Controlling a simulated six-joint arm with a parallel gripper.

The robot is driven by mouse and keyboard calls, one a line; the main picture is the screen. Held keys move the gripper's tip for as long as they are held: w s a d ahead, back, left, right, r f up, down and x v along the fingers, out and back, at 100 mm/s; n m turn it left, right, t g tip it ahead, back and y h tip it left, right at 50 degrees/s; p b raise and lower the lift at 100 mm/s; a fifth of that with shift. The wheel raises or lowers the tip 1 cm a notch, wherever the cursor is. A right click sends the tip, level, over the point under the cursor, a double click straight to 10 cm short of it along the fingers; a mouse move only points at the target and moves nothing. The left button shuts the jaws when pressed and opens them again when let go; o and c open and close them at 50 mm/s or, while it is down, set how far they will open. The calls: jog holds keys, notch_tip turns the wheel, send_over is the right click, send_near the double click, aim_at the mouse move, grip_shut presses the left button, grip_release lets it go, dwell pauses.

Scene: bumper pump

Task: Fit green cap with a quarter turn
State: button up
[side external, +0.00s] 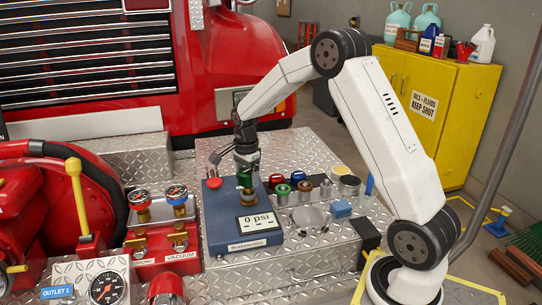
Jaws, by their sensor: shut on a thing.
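My gripper (246,168) points straight down over the blue-grey pressure tester (225,238), whose display (257,223) reads 0 psi. It is shut on a small green cap (245,178), which is mostly hidden by the fingers. The cap is right above or on a brass-coloured fitting (247,192) on top of the tester. I cannot tell whether they touch or how far the cap is turned.
Several ringed caps, including red (276,179), green (283,190) and blue (298,176) ones, stand on the diamond plate right of the tester. A red knob (214,183) is on the tester's left. Gauges (177,194) and brass valves stand further left.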

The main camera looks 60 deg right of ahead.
jog(key=shift+f, duration=1.6)
dwell(2.2)
dwell(0.4)
jog(key=m, duration=0.4)
jog(key=shift+r+m, duration=0.1)
jog(key=shift+m, duration=0.5)
jog(key=m, duration=0.3)
jog(key=shift+m, duration=1.1)
jog(key=shift+w, duration=0.1)
